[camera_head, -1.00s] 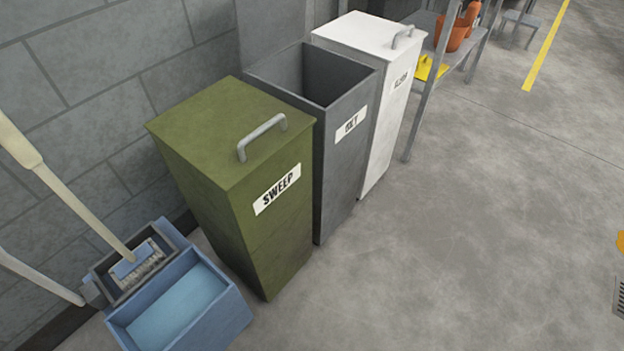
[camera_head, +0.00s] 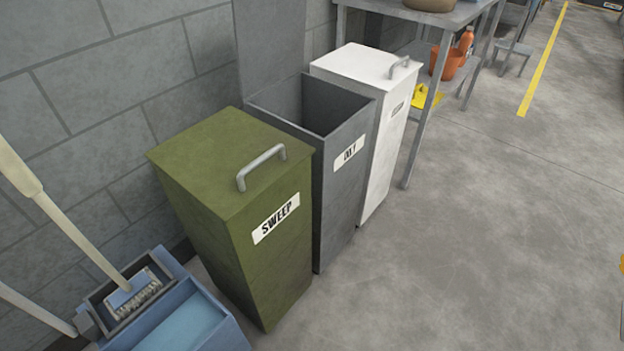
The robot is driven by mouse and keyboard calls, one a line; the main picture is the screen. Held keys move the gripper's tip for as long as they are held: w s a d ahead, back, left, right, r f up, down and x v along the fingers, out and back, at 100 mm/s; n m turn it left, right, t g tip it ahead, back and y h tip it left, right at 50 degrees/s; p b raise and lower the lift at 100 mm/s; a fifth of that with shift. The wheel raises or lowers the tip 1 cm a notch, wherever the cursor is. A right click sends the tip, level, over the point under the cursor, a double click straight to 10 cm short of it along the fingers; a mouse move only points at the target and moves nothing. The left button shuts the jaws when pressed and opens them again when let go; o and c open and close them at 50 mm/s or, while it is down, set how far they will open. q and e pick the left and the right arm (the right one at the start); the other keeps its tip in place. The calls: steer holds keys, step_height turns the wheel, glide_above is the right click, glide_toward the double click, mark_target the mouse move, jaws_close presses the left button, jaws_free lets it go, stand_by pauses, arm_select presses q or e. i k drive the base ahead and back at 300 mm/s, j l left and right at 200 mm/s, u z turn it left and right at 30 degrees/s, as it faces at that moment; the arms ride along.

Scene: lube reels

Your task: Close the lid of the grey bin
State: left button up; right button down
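The grey bin (camera_head: 340,195) stands between a green bin and a white bin, with a small white label on its front. Its top is open and the dark inside shows. Its grey lid (camera_head: 268,50) stands upright at the back, by the block wall, and its upper edge is cut off by the top of the view. Neither of my grippers is in view.
The green bin (camera_head: 225,165), marked SWEEP, and the white bin (camera_head: 372,75) have shut lids with handles. A blue mop bucket (camera_head: 180,315) stands at lower left. A metal table (camera_head: 415,115) stands beyond the white bin.

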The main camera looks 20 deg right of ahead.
mark_target(270, 35)
steer(key=i+l, duration=0.2)
steer(key=i+l+u, duration=0.45)
steer(key=l+u, duration=0.2)
steer(key=l, duration=0.2)
steer(key=i+l+u, duration=0.25)
steer(key=k+l, duration=0.05)
steer(key=k, duration=0.05)
